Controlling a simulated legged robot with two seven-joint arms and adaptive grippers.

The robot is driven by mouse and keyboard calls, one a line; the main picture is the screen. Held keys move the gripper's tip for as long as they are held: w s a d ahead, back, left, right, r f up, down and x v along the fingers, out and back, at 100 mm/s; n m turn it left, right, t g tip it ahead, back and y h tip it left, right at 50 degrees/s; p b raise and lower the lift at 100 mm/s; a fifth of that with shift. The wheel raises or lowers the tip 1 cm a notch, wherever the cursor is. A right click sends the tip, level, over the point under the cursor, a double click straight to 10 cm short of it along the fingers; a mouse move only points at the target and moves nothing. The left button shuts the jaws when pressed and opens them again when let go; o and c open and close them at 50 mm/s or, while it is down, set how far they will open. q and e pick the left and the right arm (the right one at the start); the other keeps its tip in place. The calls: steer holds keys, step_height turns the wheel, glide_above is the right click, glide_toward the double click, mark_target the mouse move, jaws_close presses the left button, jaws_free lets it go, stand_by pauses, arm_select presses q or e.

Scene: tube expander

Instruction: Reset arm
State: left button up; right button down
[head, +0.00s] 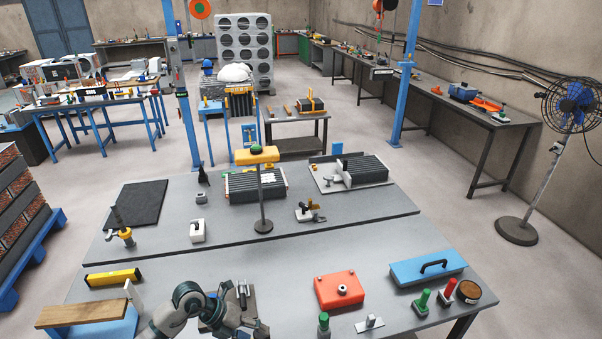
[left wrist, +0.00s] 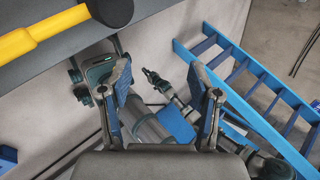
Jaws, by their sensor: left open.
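My left gripper (left wrist: 160,105) shows in the left wrist view with its two blue-padded fingers spread apart and nothing between them. Beyond the fingers are a grey cylinder and a blue part, with pale floor around them. In the head view, links of one of my arms (head: 190,300) are bent at the bottom edge, over the front of the grey workbench (head: 190,270). I cannot tell its fingertips there. My right gripper cannot be made out in either view.
Some bench surface is clear.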

arm_select(q)
steer(key=s+d+r+h, duration=0.3)
steer(key=d+r+h, duration=0.25)
steer(key=d, duration=0.35)
step_height(320, 180, up, 7)
steer(key=w+d+n+t+h, duration=0.1)
steer(key=d+n+t+h, duration=0.1)
steer(key=n+t+h, duration=0.45)
steer(key=w+a+n+t+y, duration=0.3)
steer(key=a+n+t+y, duration=0.45)
steer(key=n+t, duration=0.55)
steer(key=s+a+f+n+g+y, duration=0.2)
steer(key=a+f+n+y, duration=0.4)
steer(key=f, duration=0.2)
steer(key=s+a+f+n+g+y, duration=0.1)
steer(key=a+f+n+g+y, duration=0.2)
steer(key=a+f+n+y, duration=0.35)
steer(key=s+f+n+g, duration=0.1)
steer(key=s+f+g, duration=0.6)
steer(key=s, duration=0.4)
steer(key=s+f+n+g, duration=0.1)
steer(key=s+f+g, duration=0.4)
steer(key=s+f, duration=0.55)
step_height(320, 180, down, 23)
steer(key=s, duration=0.2)
steer(key=s+a+f+g, duration=0.2)
steer(key=s+f, duration=1.6)
steer(key=shift+s+a, duration=0.2)
